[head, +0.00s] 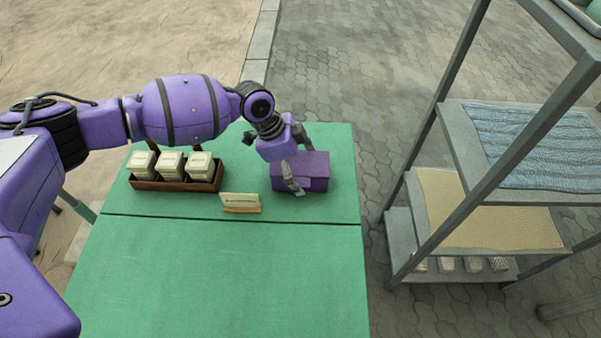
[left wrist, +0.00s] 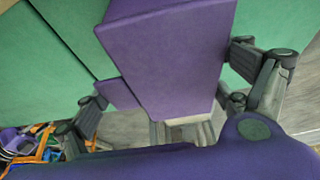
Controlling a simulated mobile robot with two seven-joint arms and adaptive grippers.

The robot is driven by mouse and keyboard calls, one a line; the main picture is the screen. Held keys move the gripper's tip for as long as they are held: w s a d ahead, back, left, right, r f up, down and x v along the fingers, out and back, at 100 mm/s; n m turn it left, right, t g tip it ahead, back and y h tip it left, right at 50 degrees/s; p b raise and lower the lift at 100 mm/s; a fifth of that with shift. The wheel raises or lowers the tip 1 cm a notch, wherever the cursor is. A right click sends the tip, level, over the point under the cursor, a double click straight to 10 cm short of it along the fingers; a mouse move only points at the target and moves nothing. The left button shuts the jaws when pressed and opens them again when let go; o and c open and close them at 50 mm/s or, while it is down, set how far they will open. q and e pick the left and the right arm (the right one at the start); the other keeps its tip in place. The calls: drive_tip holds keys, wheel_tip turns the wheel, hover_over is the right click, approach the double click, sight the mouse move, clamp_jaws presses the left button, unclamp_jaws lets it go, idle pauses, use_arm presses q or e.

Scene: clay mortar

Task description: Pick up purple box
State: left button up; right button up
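The purple box (head: 315,168) sits on the far right part of the green table (head: 230,270). My left gripper (head: 297,163) is over the left part of the box, with one finger hanging in front of its near side. In the left wrist view the box (left wrist: 170,55) fills the space between the spread fingers of my left gripper (left wrist: 165,88). The right-hand finger is close to the box's side; I cannot tell whether it touches. A gap shows by the left-hand finger. My right gripper is not in view.
A brown tray (head: 177,186) with three pale blocks (head: 171,164) stands left of the box. A small sign card (head: 240,202) stands between them, near the box. A grey shelf rack (head: 440,195) stands right of the table. The table's near half is clear.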

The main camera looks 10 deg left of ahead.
use_arm(q)
drive_tip(key=c, duration=0.7)
drive_tip(key=shift+r, duration=0.1)
